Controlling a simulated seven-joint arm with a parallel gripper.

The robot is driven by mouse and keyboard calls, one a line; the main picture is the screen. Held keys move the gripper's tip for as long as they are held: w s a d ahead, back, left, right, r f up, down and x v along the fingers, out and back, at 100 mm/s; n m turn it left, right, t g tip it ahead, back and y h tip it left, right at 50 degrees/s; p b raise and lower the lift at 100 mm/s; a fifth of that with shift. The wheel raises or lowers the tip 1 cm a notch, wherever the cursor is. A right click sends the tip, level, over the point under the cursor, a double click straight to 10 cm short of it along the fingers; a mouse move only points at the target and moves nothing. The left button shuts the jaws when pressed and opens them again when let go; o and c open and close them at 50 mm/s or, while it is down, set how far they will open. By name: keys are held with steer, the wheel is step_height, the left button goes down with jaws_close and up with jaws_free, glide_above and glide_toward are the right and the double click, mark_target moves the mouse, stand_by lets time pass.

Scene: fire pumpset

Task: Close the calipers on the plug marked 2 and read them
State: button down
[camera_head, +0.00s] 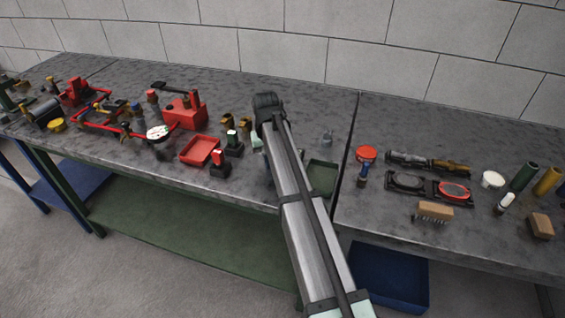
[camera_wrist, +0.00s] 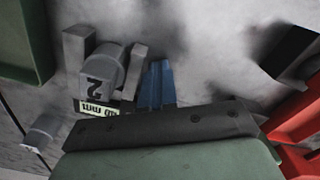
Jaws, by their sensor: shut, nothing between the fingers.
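The grey plug marked 2 (camera_wrist: 97,88) stands on the bench in the wrist view, its number upside down. A grey upright jaw (camera_wrist: 76,45) is on its left and another (camera_wrist: 132,68) on its right, apparently the calipers. A pale label (camera_wrist: 100,108) below the plug seems to read "40 mm" upside down. I cannot tell whether both jaws touch the plug. My gripper (camera_wrist: 159,68) shows blue fingers held together, empty, just right of the right jaw.
A green tray (camera_wrist: 22,55) is left of the plug, with a small grey piece (camera_wrist: 42,131) below it. A dark object (camera_wrist: 290,48) and a red tray (camera_wrist: 298,125) are at right. In the head view, tools crowd the bench (camera_head: 233,90) on both sides of my arm.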

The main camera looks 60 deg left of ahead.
step_height(320, 180, up, 7)
steer(key=shift+s+a, duration=0.15)
stand_by(0.9)
stand_by(0.5)
